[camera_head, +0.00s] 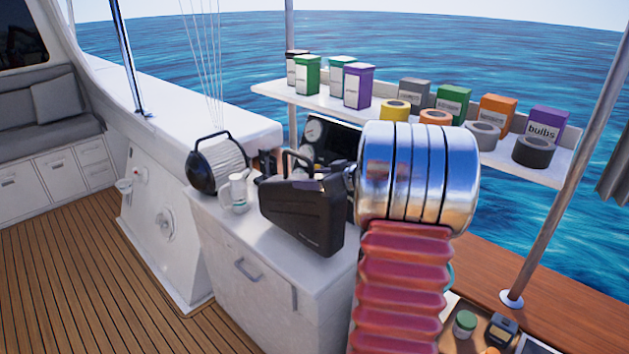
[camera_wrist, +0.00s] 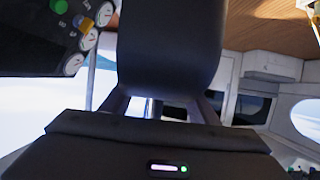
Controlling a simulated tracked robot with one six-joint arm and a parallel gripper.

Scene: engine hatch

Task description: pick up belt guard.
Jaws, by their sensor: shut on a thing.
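A smooth dark panel with rounded corners, which I take for the belt guard (camera_wrist: 168,45), stands between the fingers of my gripper (camera_wrist: 160,106) in the wrist view. My gripper is shut on it, and its dark body with a small lit strip fills the bottom of that view. In the head view my chrome and red arm hides most of the gripper. A black case with a loop handle (camera_head: 303,217) shows on the white counter (camera_head: 225,238), just left of my arm. I cannot tell whether it is the same thing as the dark panel.
A black-and-white ribbed round thing (camera_head: 218,164) and a white jug (camera_head: 238,192) stand left of the case. A shelf (camera_head: 555,172) behind holds several boxes and tape rolls. A metal pole (camera_head: 560,190) rises at right. The wooden deck (camera_head: 75,275) at left is clear.

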